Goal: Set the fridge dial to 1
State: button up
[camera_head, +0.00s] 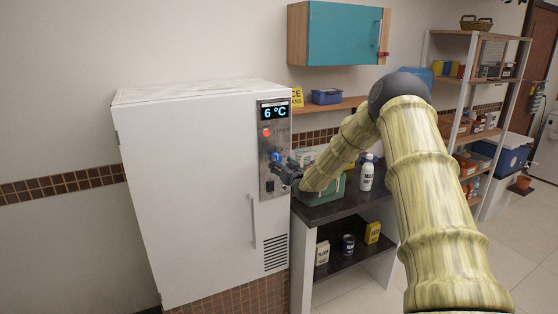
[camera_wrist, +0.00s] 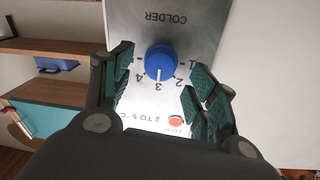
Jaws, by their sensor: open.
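The blue fridge dial (camera_wrist: 161,62) sits on a grey metal panel (camera_wrist: 200,22), which appears upside down in the wrist view. Its white pointer mark lies toward the 3. The printed 1 is at the right of the dial in that view, with 2, 3 and 4 around the lower side. My gripper (camera_wrist: 163,72) is open, with a green-padded finger on either side of the dial. I cannot tell whether the pads touch it. In the head view the dial (camera_head: 276,156) shows just beyond my gripper (camera_head: 280,164). The display (camera_head: 276,112) reads 6 °C.
The white fridge (camera_head: 190,200) has a vertical handle (camera_head: 252,221). A red light (camera_head: 266,132) is on the panel. Right of the fridge, a dark counter (camera_head: 325,207) holds a green box and a white bottle (camera_head: 367,174). A teal cabinet (camera_head: 343,34) hangs above.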

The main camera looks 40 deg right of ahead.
aim_at(277, 159)
jog(key=shift+p+x, duration=0.45)
jog(key=shift+x, duration=0.95)
jog(key=c, duration=1)
